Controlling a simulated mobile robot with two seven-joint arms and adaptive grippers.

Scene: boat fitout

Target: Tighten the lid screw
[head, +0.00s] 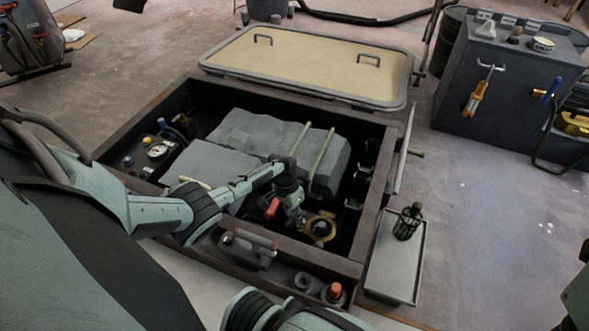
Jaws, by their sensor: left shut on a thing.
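My left gripper (299,217) reaches down into an open floor locker, its fingertips at the left side of a brass ring-shaped fitting (321,229) with a dark middle. It is shut on a small part there, apparently the lid screw, which the fingers hide. I cannot make out the screw's own shape. A red handle (272,208) shows just left of the fingers. My right gripper is not in view.
The locker's dark frame (379,214) surrounds grey blocks (250,138) with two pale rods, and a gauge (157,150). The open hatch cover (310,62) lies behind. A tray (393,283) with a dark green object (408,221) stands right.

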